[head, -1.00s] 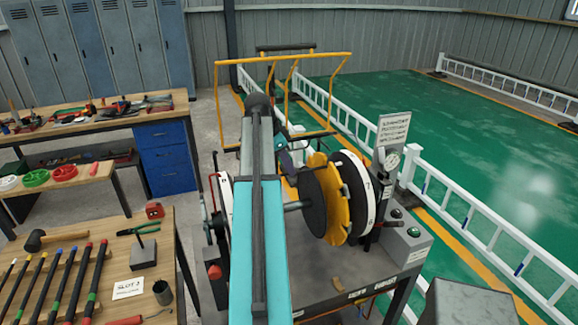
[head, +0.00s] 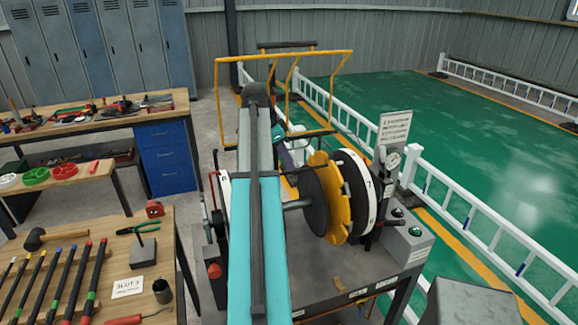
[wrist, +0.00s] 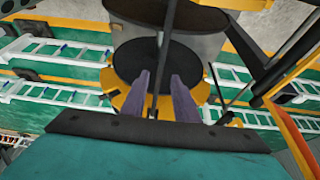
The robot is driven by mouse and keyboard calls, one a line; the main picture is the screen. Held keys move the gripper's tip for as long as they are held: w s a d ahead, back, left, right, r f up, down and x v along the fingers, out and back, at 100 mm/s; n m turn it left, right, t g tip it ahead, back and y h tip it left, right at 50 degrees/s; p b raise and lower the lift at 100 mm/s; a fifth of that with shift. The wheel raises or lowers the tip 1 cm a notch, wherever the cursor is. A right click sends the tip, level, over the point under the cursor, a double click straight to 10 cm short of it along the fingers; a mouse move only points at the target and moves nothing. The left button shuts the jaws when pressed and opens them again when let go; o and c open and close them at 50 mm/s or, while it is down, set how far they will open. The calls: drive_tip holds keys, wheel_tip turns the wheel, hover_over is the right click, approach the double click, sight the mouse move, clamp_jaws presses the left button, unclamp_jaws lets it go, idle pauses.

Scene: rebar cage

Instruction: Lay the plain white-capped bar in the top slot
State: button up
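The slotted yellow ring (head: 340,200) stands upright beside a dark disc (head: 313,200) on the bench machine. My gripper is largely hidden behind my arm in the head view, near the top of the ring. In the wrist view my gripper (wrist: 161,80) shows two purple fingers with a clear gap, in front of the dark disc and yellow ring. A thin dark rod (wrist: 160,45) shows between the fingers; whether it is a bar or a machine part, I cannot tell. Several colour-capped bars lie on the left table; the leftmost bar (head: 9,270) has a pale cap.
A white numbered ring (head: 364,190) and a gauge post (head: 390,165) stand right of the yellow ring. A yellow tube frame (head: 285,55) rises behind. The wooden table (head: 100,285) holds a mallet, pliers, cup and slot card. White railings line the green floor.

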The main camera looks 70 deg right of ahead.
drive_tip(key=b+v, duration=0.4)
drive_tip(key=v, duration=0.5)
drive_tip(key=shift+r, duration=0.4)
drive_tip(key=shift+w+a, duration=0.1)
drive_tip(key=shift+a, duration=0.05)
idle(0.5)
